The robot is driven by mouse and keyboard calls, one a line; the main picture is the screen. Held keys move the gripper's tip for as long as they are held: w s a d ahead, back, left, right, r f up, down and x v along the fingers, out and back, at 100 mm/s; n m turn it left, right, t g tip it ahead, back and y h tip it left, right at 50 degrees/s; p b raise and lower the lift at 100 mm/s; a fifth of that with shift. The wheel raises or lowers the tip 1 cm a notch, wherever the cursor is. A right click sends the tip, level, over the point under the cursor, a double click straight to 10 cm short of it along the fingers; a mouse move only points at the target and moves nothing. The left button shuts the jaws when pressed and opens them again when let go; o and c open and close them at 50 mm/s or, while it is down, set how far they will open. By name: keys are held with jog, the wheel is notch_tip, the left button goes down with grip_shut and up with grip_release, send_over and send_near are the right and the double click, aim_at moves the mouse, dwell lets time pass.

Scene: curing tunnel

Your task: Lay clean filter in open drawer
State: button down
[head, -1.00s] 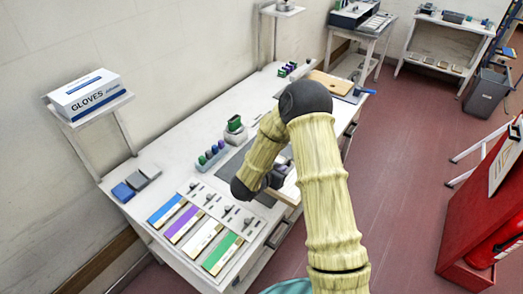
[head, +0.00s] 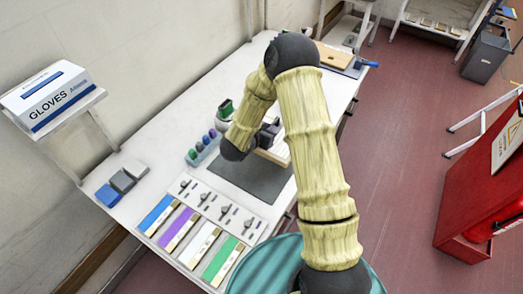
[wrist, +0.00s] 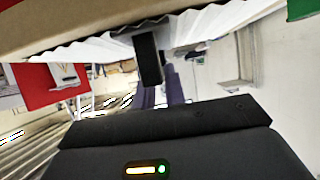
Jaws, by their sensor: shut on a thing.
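My gripper (head: 268,136) is partly hidden behind my arm in the head view, above the far part of a dark grey mat on the white bench. It is shut on the clean filter (head: 276,154), a pale panel with a tan edge. In the wrist view the filter (wrist: 125,45) spans the top, with white pleats and a tan frame. A dark finger (wrist: 148,58) shows just below the pleats. No open drawer can be made out; my arm hides part of the bench's right edge.
The grey mat (head: 250,178) is bare in front. Left of it stand a rack of coloured bottles (head: 203,148) and a green-topped item (head: 225,110). Switches and coloured strips (head: 178,228) line the near end. A glove box (head: 48,95) sits on a shelf. A red cabinet (head: 485,190) stands right.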

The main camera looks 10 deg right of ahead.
jog(key=shift+f+p, duration=0.7)
jog(key=shift+f, duration=2.15)
jog(key=shift+f+p, duration=0.55)
jog(key=shift+f, duration=1.55)
jog(key=shift+f, duration=0.15)
jog(key=c, duration=1.5)
grip_release()
jog(key=shift+o, duration=0.2)
